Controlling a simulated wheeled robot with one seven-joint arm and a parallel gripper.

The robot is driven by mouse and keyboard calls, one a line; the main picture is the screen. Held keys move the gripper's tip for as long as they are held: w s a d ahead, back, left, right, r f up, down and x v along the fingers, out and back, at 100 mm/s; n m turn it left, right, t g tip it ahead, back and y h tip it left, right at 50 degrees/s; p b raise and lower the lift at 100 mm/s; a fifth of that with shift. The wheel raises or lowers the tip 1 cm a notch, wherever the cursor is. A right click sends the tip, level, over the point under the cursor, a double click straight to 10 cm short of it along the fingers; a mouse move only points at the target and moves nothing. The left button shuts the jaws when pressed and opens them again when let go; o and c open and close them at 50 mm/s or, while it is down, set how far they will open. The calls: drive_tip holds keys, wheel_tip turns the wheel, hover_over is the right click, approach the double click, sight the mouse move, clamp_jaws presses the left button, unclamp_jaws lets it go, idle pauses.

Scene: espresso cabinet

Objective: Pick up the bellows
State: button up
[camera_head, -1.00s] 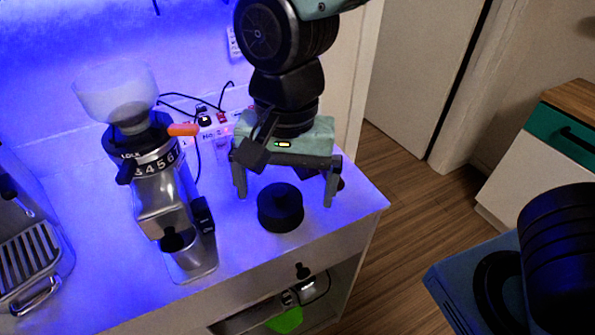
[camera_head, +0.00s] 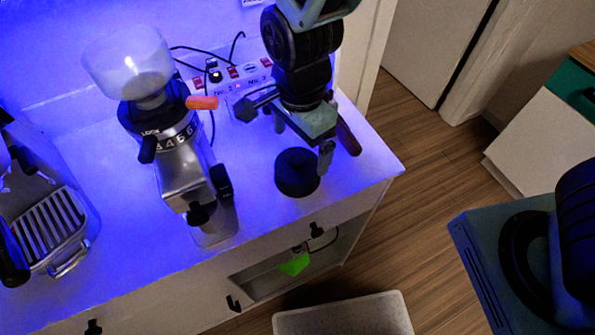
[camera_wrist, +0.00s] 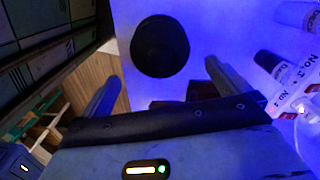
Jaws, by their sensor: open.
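The bellows, a black round stepped piece (camera_head: 297,173), stands on the white counter (camera_head: 255,222) near its front right edge. In the wrist view it shows as a dark disc (camera_wrist: 159,46), beyond my fingers and roughly between their lines. My gripper (camera_head: 304,141) is open and empty, above the counter just behind the bellows. One finger overlaps the bellows' right edge in the head view; contact cannot be told. Both fingers also show in the wrist view (camera_wrist: 164,80), spread apart with the bellows clear of them.
A grinder (camera_head: 178,140) with a clear hopper stands left of the bellows, and an espresso machine (camera_head: 45,225) farther left. A dark brown handle-like object (camera_head: 347,132) lies beside my gripper. A power strip (camera_head: 235,82) with cables is behind. The counter's front right corner is free.

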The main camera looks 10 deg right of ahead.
sight(299, 156)
drive_tip(key=shift+a+f+p, duration=0.1)
drive_tip(key=shift+f+p, duration=0.45)
drive_tip(key=shift+f, duration=2.9)
drive_tip(key=c, duration=1)
drive_tip(key=shift+r, duration=0.15)
